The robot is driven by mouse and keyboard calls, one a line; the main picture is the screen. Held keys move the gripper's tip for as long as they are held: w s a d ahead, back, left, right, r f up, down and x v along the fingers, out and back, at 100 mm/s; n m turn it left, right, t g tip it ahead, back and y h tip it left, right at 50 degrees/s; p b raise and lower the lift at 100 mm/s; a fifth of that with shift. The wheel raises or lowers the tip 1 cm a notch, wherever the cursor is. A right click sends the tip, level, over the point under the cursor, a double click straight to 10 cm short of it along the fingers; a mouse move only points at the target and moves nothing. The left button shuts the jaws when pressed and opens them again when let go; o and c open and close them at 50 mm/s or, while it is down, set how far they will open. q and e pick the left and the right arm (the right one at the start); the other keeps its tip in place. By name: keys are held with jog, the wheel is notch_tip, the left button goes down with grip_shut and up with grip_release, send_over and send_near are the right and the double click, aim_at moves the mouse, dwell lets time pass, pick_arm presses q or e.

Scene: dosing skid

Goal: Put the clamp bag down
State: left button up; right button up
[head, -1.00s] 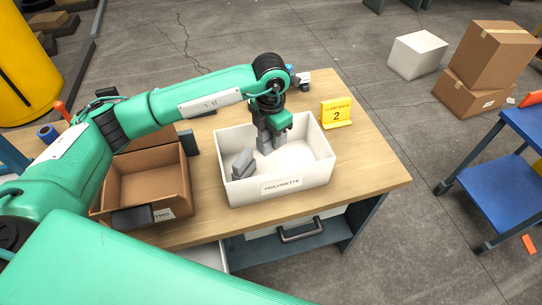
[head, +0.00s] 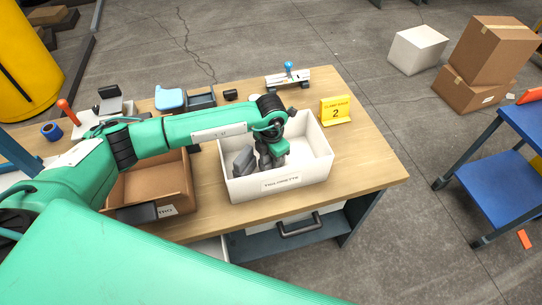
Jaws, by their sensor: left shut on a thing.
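The white box (head: 308,171) with a lettered front label stands on the wooden workbench. My left gripper (head: 270,160) reaches down inside it, right of the middle. It is shut on the clamp bag, which is grey and hard to tell from the grey fingers at this size. Whether the bag touches the box floor I cannot tell. Another grey piece (head: 243,161) leans inside the box, just left of my gripper. My right gripper is not in view.
A yellow sign (head: 336,111) marked 2 stands right of the box. A brown cardboard box (head: 150,181) is at the left, partly under my left arm. A white fixture with a blue knob (head: 288,76) sits at the back. The bench's right end (head: 372,165) is clear.

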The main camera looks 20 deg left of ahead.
pick_arm(q)
jog(key=shift+f, duration=0.2)
jog(key=o, duration=1)
jog(key=shift+o, duration=0.2)
jog(key=shift+r, duration=0.1)
jog(key=shift+r, duration=0.1)
notch_tip(320, 180, up, 11)
jog(key=shift+r+b, duration=0.15)
jog(key=shift+b, duration=1)
jog(key=shift+r, duration=0.4)
jog(key=shift+r, duration=0.1)
